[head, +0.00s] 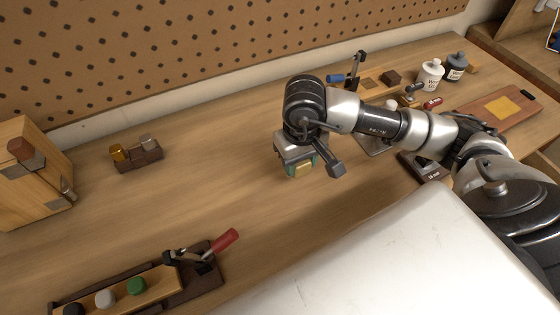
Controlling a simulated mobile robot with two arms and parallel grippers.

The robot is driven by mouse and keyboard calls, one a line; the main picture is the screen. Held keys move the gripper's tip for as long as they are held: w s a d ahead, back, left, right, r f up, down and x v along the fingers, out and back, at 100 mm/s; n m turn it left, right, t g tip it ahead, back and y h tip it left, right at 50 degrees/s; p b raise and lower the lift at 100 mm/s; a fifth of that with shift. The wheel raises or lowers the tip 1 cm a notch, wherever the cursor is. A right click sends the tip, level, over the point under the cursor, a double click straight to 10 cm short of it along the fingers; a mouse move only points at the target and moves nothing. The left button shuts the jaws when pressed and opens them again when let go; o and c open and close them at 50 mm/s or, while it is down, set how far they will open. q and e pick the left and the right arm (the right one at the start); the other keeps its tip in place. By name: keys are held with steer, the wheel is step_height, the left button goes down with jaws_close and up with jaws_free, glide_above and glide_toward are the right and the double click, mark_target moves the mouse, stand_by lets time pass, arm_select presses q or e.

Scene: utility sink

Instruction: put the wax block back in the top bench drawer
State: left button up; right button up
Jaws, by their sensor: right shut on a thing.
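My right gripper (312,160) is above the middle of the wooden bench (225,185), pointing down. It is shut on a small green block with a yellowish face, which I take for the wax block (299,170). The gripper hides much of the block's top and right side. I cannot tell whether the block touches the bench or hangs just above it. I see no drawer that I can be sure is the top bench drawer. My left gripper is not in view.
A wooden box (28,165) stands at the left. A small holder (138,155) sits near the pegboard (200,50). A red-handled clamp fixture (200,275) lies at the front left. White and dark bottles (430,76) stand at the back right.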

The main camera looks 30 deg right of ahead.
glide_above(280, 175)
steer(key=f, duration=0.1)
steer(key=f+p, duration=0.1)
steer(key=shift+s+f, duration=0.25)
steer(key=shift+f, duration=0.1)
steer(key=shift+w+f, duration=0.3)
steer(key=shift+f, duration=0.2)
step_height(280, 175, down, 3)
steer(key=shift+f+p, duration=0.15)
steer(key=shift+p, duration=0.4)
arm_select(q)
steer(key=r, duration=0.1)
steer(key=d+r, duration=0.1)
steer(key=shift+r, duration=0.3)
arm_select(e)
steer(key=shift+f, duration=0.15)
steer(key=shift+f+b, duration=0.2)
steer(key=shift+b, duration=0.1)
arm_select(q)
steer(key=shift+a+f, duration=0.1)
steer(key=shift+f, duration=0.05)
arm_select(e)
steer(key=o, duration=1)
steer(key=shift+r, duration=0.1)
